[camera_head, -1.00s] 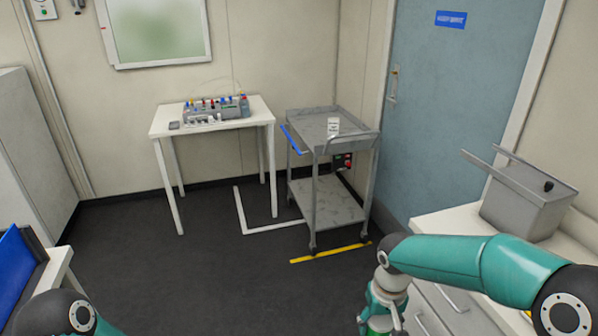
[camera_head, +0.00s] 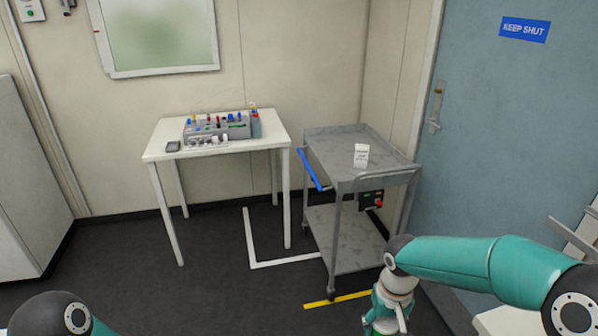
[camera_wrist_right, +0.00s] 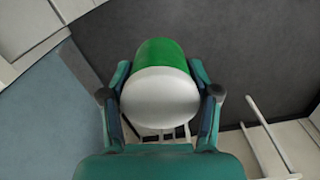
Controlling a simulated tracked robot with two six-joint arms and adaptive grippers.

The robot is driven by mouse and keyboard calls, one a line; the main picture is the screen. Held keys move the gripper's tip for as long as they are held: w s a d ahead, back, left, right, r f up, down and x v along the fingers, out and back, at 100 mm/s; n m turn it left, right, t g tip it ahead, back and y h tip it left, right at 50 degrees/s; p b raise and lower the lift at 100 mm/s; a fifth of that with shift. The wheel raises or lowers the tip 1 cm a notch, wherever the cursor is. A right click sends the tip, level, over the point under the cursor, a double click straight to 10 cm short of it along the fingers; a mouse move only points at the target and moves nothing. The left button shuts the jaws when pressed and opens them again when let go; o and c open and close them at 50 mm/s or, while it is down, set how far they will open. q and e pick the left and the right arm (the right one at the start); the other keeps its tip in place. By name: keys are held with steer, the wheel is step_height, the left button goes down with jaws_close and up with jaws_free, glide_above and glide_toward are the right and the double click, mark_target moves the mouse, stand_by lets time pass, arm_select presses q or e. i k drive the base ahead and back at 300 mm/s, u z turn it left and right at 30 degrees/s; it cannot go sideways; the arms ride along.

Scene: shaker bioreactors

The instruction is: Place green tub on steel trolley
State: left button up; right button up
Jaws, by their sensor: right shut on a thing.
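The steel trolley (camera_head: 340,177) stands ahead, right of centre in the head view, with two shelves and a blue handle. A small white card stands on its top shelf. My right gripper (camera_head: 385,325) is at the bottom of the head view, in front of the trolley and lower than its top. In the right wrist view the right gripper (camera_wrist_right: 160,97) is shut on the green tub (camera_wrist_right: 160,53), which has a white rounded end facing the camera. The tub is held clear of the dark floor. My left gripper is out of view; only part of the left arm shows.
A white table (camera_head: 217,146) with a grey device (camera_head: 217,127) and coloured caps stands left of the trolley. A blue door (camera_head: 490,130) is on the right. A white counter (camera_head: 510,320) is at lower right. The dark floor ahead is open, with white and yellow markings.

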mark_target(348, 154)
steer(key=u, duration=0.1)
steer(key=i, duration=3.35)
steer(key=u, duration=0.1)
